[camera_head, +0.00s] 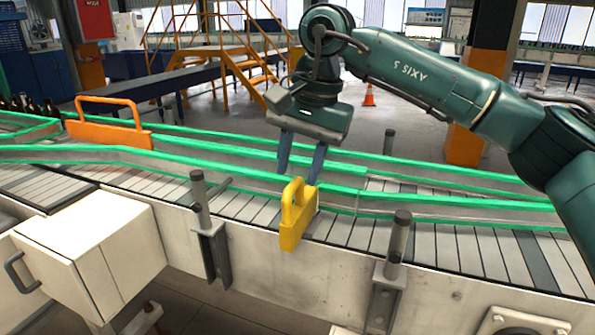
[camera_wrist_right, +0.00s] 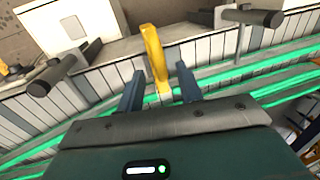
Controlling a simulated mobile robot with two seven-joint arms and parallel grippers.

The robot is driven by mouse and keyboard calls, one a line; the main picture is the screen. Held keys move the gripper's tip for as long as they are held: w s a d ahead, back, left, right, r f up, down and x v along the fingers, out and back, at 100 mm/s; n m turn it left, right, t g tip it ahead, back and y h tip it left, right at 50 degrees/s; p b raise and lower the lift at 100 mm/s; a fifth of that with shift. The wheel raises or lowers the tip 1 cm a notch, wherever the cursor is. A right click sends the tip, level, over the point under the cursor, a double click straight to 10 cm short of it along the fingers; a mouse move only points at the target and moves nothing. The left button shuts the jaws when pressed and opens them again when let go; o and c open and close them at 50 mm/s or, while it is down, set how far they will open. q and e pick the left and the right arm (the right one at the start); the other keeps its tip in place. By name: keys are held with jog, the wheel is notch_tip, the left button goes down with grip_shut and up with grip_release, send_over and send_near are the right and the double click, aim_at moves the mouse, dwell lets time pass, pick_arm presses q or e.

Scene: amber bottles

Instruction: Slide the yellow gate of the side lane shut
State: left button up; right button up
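The yellow gate (camera_head: 291,236) is a flat plate with a loop handle on top. It stands at the near edge of the slatted side lane (camera_head: 345,232), close to the green-topped rail. My right gripper (camera_head: 301,175) points down just above and behind the handle. Its two dark fingers are apart with nothing gripped. In the right wrist view the yellow handle (camera_wrist_right: 154,55) shows between and beyond the open fingertips (camera_wrist_right: 160,88). I cannot tell whether a finger touches it. My left gripper is not in view.
An orange gate (camera_head: 108,136) stands on the conveyor at the left, with dark bottles (camera_head: 30,104) behind it. Grey posts on brackets (camera_head: 203,200) and (camera_head: 398,240) flank the yellow gate along the near side. A white cabinet (camera_head: 95,250) stands front left.

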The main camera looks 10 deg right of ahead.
jog(key=shift+w+a+f, duration=0.1)
jog(key=shift+f, duration=0.7)
jog(key=shift+c, duration=0.3)
grip_shut()
